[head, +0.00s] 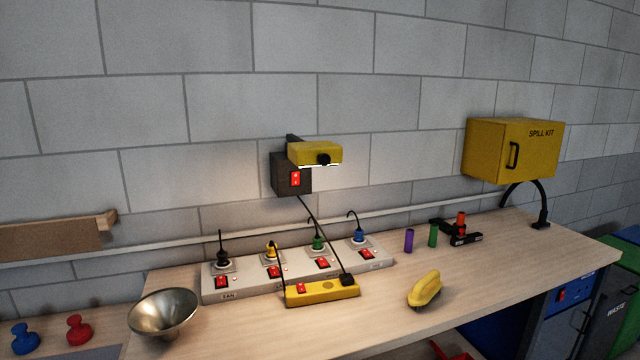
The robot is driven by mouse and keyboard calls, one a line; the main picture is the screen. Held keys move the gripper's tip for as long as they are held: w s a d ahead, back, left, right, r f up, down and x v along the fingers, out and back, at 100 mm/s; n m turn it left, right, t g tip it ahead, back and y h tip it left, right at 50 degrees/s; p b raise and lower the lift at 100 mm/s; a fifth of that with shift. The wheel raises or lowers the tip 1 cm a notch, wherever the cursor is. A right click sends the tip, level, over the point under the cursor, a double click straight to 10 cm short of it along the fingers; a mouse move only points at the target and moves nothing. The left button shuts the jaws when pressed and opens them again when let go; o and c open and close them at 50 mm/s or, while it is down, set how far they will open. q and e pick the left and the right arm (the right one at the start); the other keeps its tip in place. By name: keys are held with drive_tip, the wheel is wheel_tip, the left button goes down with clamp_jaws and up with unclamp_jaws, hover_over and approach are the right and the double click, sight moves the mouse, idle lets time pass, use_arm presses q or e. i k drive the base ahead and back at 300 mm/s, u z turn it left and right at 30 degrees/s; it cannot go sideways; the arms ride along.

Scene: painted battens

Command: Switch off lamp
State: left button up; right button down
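The lamp (315,152) is a yellow head with a black knob, fixed to the wall above the bench. A bright white strip shows along its lower edge, so it looks lit. A black box (280,174) behind it carries a red rocker switch (295,179). A black cable runs from this box down to a yellow power strip (330,291), which has a red switch (301,288) and a black plug (347,280). Behind it lies a long grey power strip (212,295) with several plugs and red switches; one label reads FAN. Neither gripper is in view.
A metal bowl (163,312) stands at the bench's left. A yellow object (425,289), purple (409,241) and green (433,235) cylinders and a black clamp-like item (465,240) are to the right. A yellow SPILL KIT box (485,150) hangs on the wall. The front middle is clear.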

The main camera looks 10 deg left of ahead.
sight(295, 175)
drive_tip(key=i, duration=0.8)
drive_tip(key=u, duration=1.75)
